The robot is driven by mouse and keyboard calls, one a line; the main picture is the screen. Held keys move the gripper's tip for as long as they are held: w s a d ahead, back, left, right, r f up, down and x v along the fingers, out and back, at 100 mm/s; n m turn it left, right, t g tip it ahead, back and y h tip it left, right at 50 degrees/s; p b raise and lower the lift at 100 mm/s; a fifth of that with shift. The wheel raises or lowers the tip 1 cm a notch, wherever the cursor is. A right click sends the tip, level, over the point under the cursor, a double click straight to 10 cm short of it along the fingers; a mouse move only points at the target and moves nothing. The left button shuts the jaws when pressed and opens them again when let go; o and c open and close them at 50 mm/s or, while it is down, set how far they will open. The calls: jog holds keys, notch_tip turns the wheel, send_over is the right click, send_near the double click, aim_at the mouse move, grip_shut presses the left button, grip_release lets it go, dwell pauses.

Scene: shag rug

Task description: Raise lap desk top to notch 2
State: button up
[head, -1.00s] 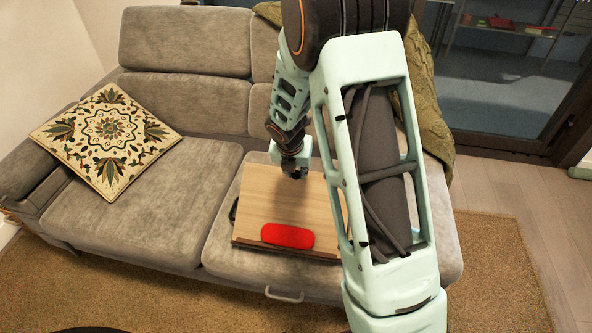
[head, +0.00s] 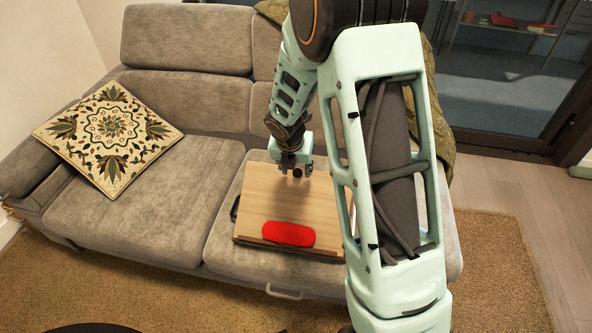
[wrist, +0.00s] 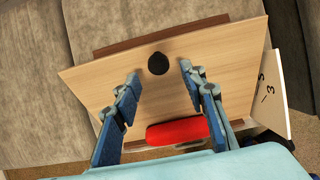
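The lap desk's light wooden top (head: 318,203) lies on the right sofa seat. In the wrist view the top (wrist: 105,90) sits over a darker base board (wrist: 150,38), with their edges at an angle. A pale side plate (wrist: 275,98) carries a "3" and a dash; other marks are hidden or unclear. A black round spot (wrist: 158,63) is near the top's far edge. My gripper (wrist: 160,75) is open and empty, its fingertips on either side of that spot in the picture. In the head view my gripper (head: 297,170) is over the top's back part; contact cannot be told.
A red case (head: 288,234) lies on the top by its front ledge. A patterned cushion (head: 108,140) rests on the sofa's left side. A grey handle (head: 284,293) shows below the seat front.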

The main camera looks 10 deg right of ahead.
jog(key=v, duration=1)
jog(key=shift+s+r, duration=0.2)
